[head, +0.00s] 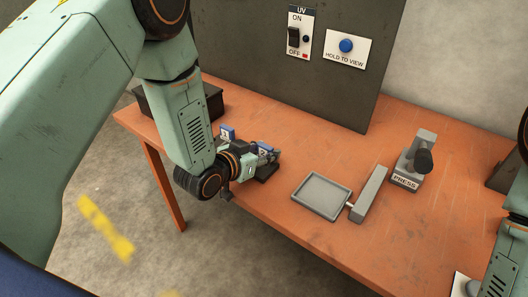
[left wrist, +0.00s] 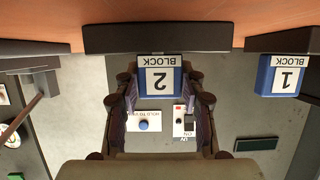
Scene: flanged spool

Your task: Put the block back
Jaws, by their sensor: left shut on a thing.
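A blue block with a white label "2 BLOCK" (left wrist: 160,80) sits between the fingers of my left gripper (left wrist: 162,92), which is shut on it. The label appears upside down in the left wrist view. The block meets the edge of a dark base (left wrist: 158,39); I cannot tell whether it rests on it. In the head view block 2 (head: 264,149) shows at my left gripper (head: 262,158), low over the table's left part. A second blue block, labelled 1 (head: 227,133), stands beside it, apart from the gripper, and also shows in the left wrist view (left wrist: 281,76). My right gripper is out of view.
On the orange table (head: 300,240) are a grey tray (head: 321,195), a grey bar (head: 369,194) and a PRESS lever device (head: 412,164). A dark panel carries a UV switch (head: 299,32) and a blue HOLD TO VIEW button (head: 346,46). A dark box (head: 205,99) stands at the back left.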

